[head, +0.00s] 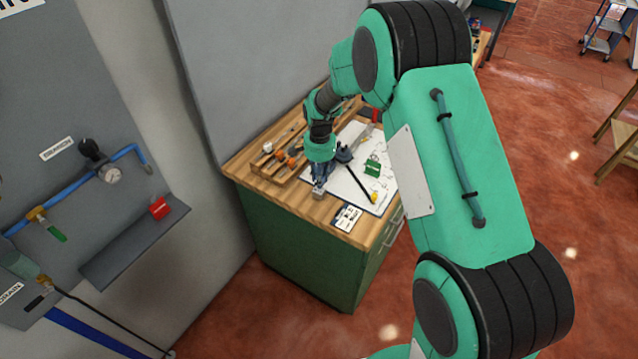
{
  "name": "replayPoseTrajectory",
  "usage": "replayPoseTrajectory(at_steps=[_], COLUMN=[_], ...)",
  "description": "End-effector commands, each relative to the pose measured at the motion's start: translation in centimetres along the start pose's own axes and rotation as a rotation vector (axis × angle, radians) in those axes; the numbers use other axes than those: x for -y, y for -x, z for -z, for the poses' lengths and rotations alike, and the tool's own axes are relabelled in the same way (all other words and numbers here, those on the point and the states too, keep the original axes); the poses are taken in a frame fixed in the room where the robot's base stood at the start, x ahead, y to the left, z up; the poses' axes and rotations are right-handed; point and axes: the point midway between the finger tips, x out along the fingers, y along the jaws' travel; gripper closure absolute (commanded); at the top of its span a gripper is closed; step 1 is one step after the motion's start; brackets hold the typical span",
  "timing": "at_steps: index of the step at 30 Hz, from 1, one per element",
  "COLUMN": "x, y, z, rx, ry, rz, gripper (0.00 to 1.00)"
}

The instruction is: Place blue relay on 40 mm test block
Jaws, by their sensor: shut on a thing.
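My gripper (320,182) points down over the front left part of the wooden workbench top. It is shut on a small dark blue thing, which looks like the blue relay (319,187); the fingers hide most of it. A small grey block (318,195), which looks like the 40 mm test block, stands on the bench top directly below the gripper. From this far view I cannot tell whether the relay touches the block or is just above it.
The bench top (285,196) has a wooden tool tray (285,177) at left. A white sheet (352,196) bears a green part (373,167) and a yellow-tipped tool (374,197). A white card (347,217) lies at the front edge. A grey wall panel stands behind.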

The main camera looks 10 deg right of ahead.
Motion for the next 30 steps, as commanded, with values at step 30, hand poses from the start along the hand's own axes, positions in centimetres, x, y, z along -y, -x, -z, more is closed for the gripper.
replayPoseTrajectory(at_steps=[30], x=[0.7], y=[-4.0], z=[0.6], rx=[0.0], ry=[0.0], rz=[0.0], gripper=[0.76])
